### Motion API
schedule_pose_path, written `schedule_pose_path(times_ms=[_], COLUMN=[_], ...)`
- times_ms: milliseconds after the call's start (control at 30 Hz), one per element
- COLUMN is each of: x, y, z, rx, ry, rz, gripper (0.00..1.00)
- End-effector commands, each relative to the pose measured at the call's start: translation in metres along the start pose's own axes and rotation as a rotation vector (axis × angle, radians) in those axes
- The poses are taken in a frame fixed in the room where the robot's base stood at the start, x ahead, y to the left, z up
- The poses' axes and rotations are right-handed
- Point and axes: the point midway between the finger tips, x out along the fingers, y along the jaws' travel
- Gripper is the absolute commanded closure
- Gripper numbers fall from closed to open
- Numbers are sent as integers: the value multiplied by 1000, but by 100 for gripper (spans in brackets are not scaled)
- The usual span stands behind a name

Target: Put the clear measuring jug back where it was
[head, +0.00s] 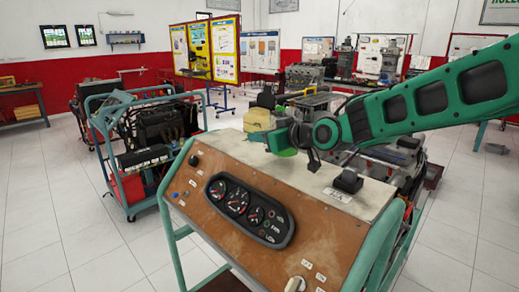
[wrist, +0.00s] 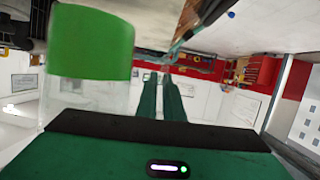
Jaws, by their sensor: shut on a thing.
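The clear measuring jug, with bright green in it, is close to the camera at the upper left of the wrist view (wrist: 90,42). Its clear wall shows faintly below the green. My gripper (wrist: 165,78) is shut on the jug; the exact grip point is unclear. In the head view, the green of the jug (head: 287,152) shows below my gripper (head: 294,137), over the top of the brown instrument console (head: 240,151). My gripper and wrist hide most of the jug there. I cannot tell whether it touches the console top.
A pale yellow container (head: 257,119) stands just behind the console. A black box (head: 348,181) sits on the console's right end. A green-framed engine trolley (head: 150,130) stands to the left. Open tiled floor (head: 60,215) lies at the left front.

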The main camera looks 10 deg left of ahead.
Motion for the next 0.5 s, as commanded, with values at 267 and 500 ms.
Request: schedule_pose_path(times_ms=[267, 500], x=[9, 10], y=[-3, -3], z=[30, 31], rx=[-1, 0], ry=[0, -2], rz=[-1, -2], gripper=[100, 78])
